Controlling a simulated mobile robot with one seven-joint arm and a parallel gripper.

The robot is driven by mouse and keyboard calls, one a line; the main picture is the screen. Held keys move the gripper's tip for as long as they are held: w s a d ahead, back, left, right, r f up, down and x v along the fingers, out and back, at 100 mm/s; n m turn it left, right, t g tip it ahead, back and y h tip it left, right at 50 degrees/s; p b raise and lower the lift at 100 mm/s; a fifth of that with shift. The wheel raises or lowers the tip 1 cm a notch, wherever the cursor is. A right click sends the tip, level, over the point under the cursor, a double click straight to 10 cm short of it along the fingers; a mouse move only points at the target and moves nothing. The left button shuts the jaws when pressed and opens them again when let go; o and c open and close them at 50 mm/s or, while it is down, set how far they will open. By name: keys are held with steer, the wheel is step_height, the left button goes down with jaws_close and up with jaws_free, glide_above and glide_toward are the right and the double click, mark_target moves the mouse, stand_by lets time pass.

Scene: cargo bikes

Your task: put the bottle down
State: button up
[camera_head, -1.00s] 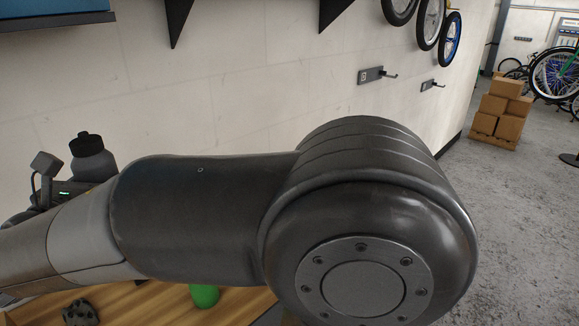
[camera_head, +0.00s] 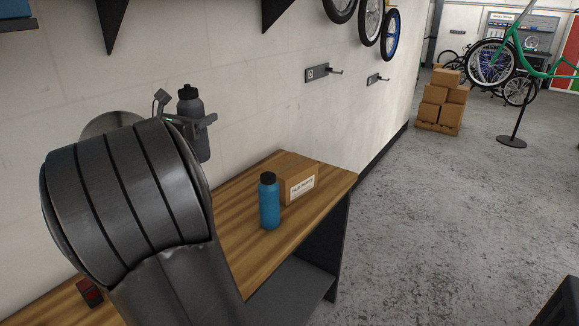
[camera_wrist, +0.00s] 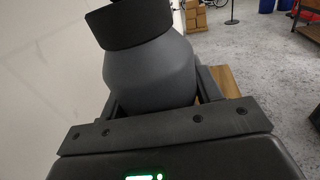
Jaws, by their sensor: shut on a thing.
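My gripper (camera_head: 207,121) is shut on a grey bottle (camera_head: 191,104) with a black cap. The bottle is upright and held near the wall, at the upper left of the head view. In the wrist view the grey bottle (camera_wrist: 150,72) fills the middle between the fingers, and its lower part is hidden. In the head view its base seems above the wooden workbench (camera_head: 240,215), but my arm hides part of the area below. A blue bottle (camera_head: 269,203) with a black cap stands on the bench.
A cardboard box (camera_head: 297,180) sits behind the blue bottle near the bench's right end. A small dark red object (camera_head: 90,292) lies at the front left. Bare wood shows between my arm and the blue bottle. Wall hooks (camera_head: 318,73) are above.

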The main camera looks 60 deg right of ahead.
steer(key=s+d+m+g, duration=0.1)
steer(key=s+d+g, duration=0.1)
steer(key=s+d, duration=0.6)
steer(key=s+d+m+g, duration=0.2)
steer(key=s+d, duration=0.2)
steer(key=d, duration=0.8)
steer(key=s+d+m+g, duration=0.15)
steer(key=s+d, duration=0.35)
steer(key=d, duration=0.6)
steer(key=w+a+f, duration=0.2)
steer(key=w+f, duration=0.9)
steer(key=f, duration=0.5)
steer(key=shift+w+g, duration=0.15)
steer(key=shift+g, duration=0.2)
steer(key=shift+f+n, duration=0.15)
steer(key=shift+n, duration=0.1)
steer(key=o, duration=1)
